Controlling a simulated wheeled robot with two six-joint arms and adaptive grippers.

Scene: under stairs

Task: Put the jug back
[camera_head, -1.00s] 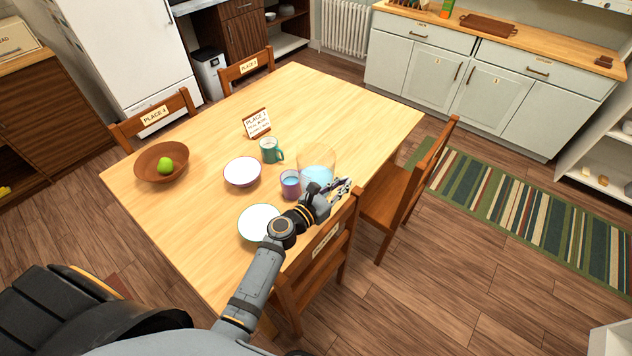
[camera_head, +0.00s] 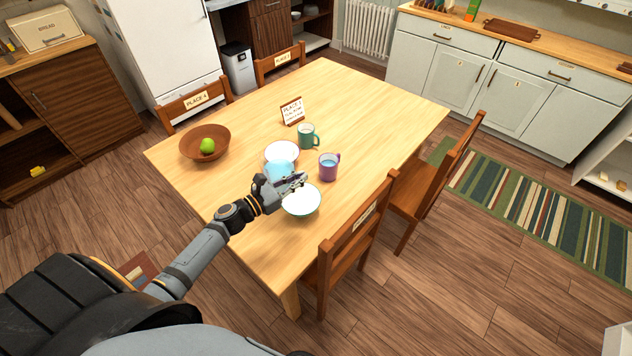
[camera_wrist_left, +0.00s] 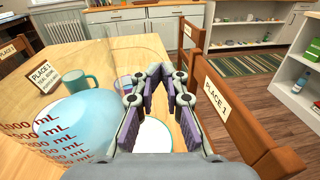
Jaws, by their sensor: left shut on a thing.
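The clear measuring jug (camera_head: 279,171) holds blue liquid and is in my left gripper (camera_head: 298,182), over the near left part of the table. In the left wrist view the jug (camera_wrist_left: 85,125) fills the left side, with red mL marks and blue liquid. The left gripper's fingers (camera_wrist_left: 154,95) are shut on it, though the contact itself is hard to see. Whether the jug's base touches the table is hidden. A purple mug (camera_head: 329,168) with blue liquid stands to the right of the gripper. My right gripper is not in view.
The table's far right part is clear.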

